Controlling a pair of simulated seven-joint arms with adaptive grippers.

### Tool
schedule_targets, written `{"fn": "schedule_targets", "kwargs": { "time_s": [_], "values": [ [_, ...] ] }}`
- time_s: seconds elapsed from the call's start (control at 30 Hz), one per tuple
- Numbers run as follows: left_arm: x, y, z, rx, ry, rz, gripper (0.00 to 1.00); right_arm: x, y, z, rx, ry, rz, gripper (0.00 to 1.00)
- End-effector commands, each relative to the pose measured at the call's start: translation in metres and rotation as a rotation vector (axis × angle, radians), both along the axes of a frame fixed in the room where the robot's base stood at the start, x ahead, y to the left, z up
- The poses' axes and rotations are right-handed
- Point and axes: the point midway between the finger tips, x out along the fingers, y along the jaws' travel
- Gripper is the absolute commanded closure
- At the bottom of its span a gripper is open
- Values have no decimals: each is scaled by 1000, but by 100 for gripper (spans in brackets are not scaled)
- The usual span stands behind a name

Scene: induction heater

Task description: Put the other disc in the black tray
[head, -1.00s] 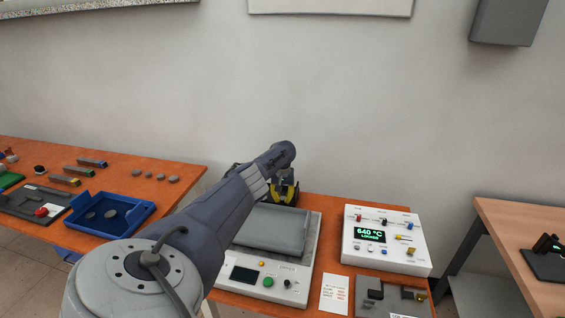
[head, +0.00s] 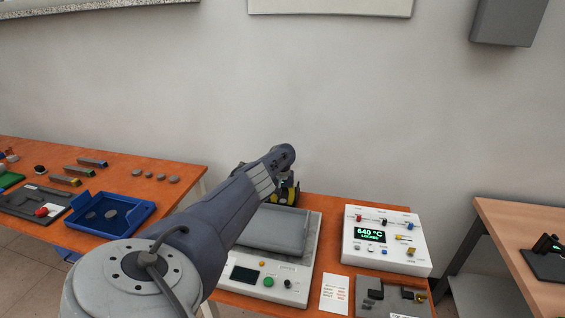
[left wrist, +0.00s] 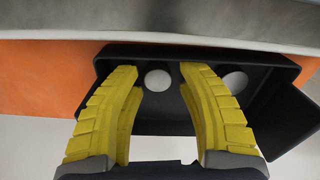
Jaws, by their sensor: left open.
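The black tray (left wrist: 160,122) lies under my left gripper in the left wrist view. Two pale grey discs are inside it. One disc (left wrist: 157,80) shows between the fingertips, and the other disc (left wrist: 235,82) sits to the right, outside the right finger. My left gripper (left wrist: 160,72) has its yellow fingers spread wide, with nothing clamped between them. In the head view the left gripper (head: 284,192) is beyond the grey-topped device, partly hidden by my arm; the black tray is mostly hidden there. My right gripper is not in view.
A device with a grey plate (head: 272,228) stands in front of the gripper. A white control box (head: 385,240) reading 640 °C is to the right. On the left table, a blue tray (head: 140,220) holds grey discs, and several loose discs (head: 160,178) lie behind it.

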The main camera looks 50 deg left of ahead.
Motion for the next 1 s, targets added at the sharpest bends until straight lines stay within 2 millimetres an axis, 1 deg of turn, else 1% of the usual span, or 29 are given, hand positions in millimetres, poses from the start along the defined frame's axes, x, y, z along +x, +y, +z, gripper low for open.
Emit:
{"fn": "schedule_targets", "kwargs": {
  "time_s": [0.03, 0.17, 0.33, 0.47, 0.8, 1.0],
  "values": [
    [0, -3, -3, -2, 4, -3, 61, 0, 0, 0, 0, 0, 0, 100],
    [0, -3, 1, -3, 4, -4, 61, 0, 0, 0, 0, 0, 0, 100],
    [0, -2, 13, -5, 2, -4, 61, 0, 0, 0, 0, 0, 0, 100],
    [0, -1, 26, -1, 0, -4, 61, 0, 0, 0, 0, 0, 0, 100],
    [0, -1, 82, 0, -1, -2, 61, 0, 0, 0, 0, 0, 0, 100],
    [-1, -1, 106, -1, -1, 0, 61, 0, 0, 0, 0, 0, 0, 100]
  ]
}}
